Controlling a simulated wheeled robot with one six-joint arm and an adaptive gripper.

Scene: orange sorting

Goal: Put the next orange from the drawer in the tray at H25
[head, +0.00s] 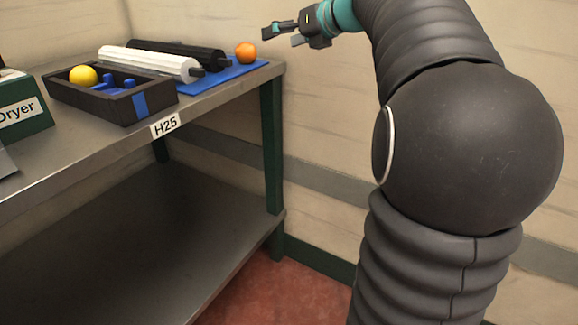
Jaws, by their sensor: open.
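An orange (245,53) sits at the right end of the blue mat (225,76) on the metal table. My gripper (281,37) is open and empty, up and to the right of the orange in the picture, with its fingers pointing left. A visible gap separates it from the orange; the depth between them is hard to tell. I cannot make out a drawer.
A white roller (145,62) and a black roller (175,50) lie between the tray and the orange. A green box marked Dryer (22,108) stands at the left. The wall is behind the table. The lower shelf (130,235) is empty.

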